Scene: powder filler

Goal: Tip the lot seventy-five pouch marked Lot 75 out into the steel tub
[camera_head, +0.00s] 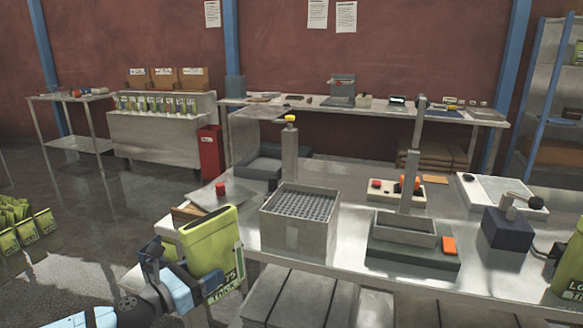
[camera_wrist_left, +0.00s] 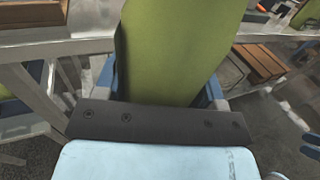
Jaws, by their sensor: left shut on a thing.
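My left gripper (camera_head: 185,275) is shut on a green pouch (camera_head: 213,245) marked 75, with the lot lettering near its lower edge. The pouch is roughly upright, leaning a little, at the table's left front edge. In the left wrist view the pouch's plain green face (camera_wrist_left: 180,50) stands between the fingers. A square, open grey steel tub (camera_head: 291,238) with a grid inside stands on the table, right of the pouch. The pouch is beside the tub, not over it. My right gripper is not visible.
A shallow tray (camera_head: 402,232) sits on a dark base right of the tub. Another green pouch (camera_head: 572,268) is cut off at the right edge. A small red-topped item (camera_head: 221,189) and a yellow-topped post (camera_head: 290,145) stand behind. Several green pouches (camera_head: 25,225) are at far left.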

